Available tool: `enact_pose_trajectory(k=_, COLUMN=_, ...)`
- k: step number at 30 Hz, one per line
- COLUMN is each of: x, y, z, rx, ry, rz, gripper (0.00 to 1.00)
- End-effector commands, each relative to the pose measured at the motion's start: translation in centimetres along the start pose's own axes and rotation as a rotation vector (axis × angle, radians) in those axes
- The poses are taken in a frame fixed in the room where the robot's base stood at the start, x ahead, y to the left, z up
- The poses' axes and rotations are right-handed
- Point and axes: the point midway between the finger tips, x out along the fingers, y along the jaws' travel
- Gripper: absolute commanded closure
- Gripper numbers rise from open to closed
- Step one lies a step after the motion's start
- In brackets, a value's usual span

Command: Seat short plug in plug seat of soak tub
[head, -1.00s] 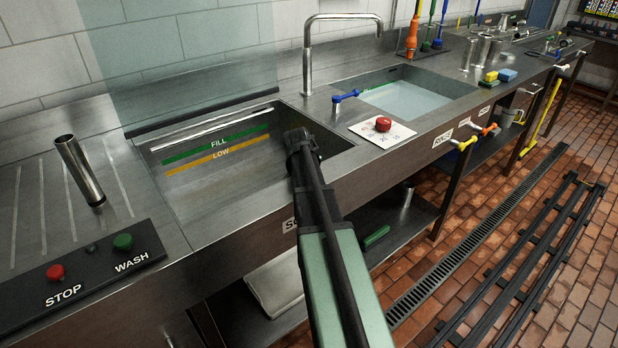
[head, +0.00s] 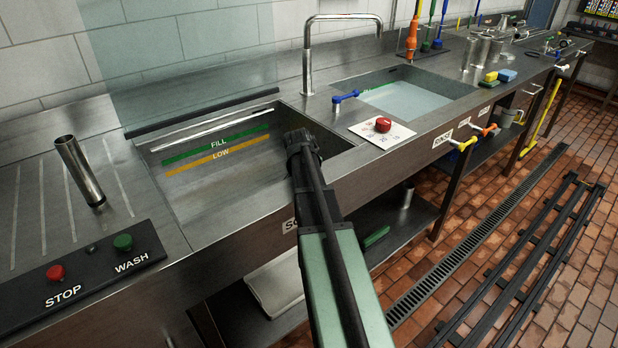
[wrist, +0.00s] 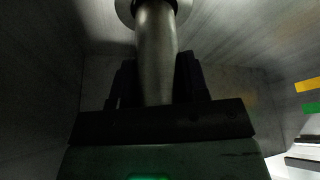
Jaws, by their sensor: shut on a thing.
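My gripper (wrist: 157,62) is shut on a grey metal tube, the short plug (wrist: 155,35), with one dark finger on each side of it. The far end of the plug meets a round metal ring, apparently the plug seat (wrist: 184,8), at the top of the wrist view. I cannot tell how deep it sits there. In the head view my arm reaches down into the soak tub (head: 205,190), and the gripper, plug and seat are hidden behind the arm and the tub's front wall. The tub shows green FILL and yellow LOW lines on its back wall.
A metal tube (head: 80,170) stands tilted in view on the left drainboard, behind the STOP and WASH button panel (head: 90,265). A tap (head: 308,60) rises behind the tub. A second basin with water (head: 405,98) and a red knob (head: 383,124) are to the right.

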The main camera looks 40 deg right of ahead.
Motion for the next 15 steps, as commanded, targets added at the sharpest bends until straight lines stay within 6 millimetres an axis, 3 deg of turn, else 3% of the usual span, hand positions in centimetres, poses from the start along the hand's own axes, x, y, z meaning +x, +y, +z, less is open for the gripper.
enact_pose_trajectory(k=15, x=1.6, y=0.2, z=1.0, rx=0.0, ry=0.0, rz=0.0, gripper=0.89)
